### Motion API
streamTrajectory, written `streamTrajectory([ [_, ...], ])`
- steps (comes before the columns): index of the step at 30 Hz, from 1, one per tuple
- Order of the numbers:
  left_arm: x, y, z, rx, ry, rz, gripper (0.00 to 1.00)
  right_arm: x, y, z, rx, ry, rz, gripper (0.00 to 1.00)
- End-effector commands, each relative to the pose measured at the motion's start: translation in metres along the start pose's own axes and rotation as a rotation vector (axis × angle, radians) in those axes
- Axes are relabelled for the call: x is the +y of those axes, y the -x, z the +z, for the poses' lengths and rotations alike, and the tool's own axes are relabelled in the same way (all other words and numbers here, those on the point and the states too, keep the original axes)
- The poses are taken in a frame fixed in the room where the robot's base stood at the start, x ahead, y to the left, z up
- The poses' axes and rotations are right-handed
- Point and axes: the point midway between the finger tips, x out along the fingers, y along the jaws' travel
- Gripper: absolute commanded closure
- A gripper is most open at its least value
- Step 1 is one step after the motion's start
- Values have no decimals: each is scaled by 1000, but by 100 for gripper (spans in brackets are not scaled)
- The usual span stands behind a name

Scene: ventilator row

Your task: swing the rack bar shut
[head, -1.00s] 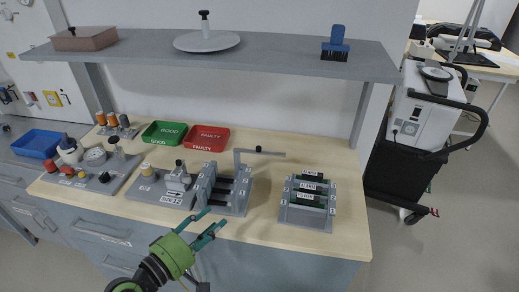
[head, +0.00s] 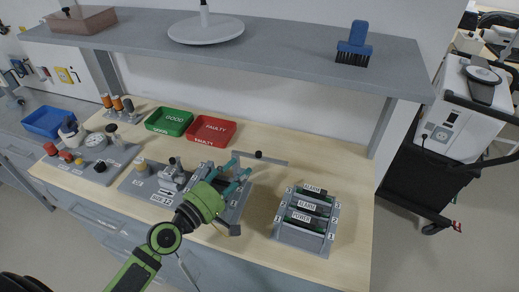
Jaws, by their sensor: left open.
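The rack bar (head: 272,161) is a thin grey bar with a black knob (head: 259,155). It sticks out to the right from the back of the grey slotted rack (head: 236,212), away from the slots. My left gripper (head: 240,167), green with teal fingers, is open over the rack, its fingertips just left of the bar's knob. I cannot tell whether a finger touches the bar. The gripper and arm hide much of the rack. My right gripper is not in view.
A second rack (head: 283,235) with labelled modules stands to the right. Green (head: 155,128) and red (head: 198,142) trays lie behind. A grey fixture (head: 134,190) is at the left. A shelf (head: 290,50) hangs above. The tabletop (head: 345,190) at the right is clear.

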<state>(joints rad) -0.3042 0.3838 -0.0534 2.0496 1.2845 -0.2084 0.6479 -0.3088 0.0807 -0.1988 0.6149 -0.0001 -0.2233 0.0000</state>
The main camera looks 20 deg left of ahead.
Motion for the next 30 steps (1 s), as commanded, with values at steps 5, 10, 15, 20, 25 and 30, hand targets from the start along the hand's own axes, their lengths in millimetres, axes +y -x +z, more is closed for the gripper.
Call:
streamTrajectory([
  [5,5,-39,0,-1,2,3,59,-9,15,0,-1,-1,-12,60],
  [10,2,-67,1,-2,1,1,59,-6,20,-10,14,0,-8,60],
  [15,1,-82,0,-1,-1,0,59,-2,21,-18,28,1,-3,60],
  [20,0,-86,1,-1,0,0,59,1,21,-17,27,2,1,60],
  [25,0,-85,1,-2,0,0,59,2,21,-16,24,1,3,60],
  [30,1,-85,1,-1,0,1,100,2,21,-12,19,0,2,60],
])
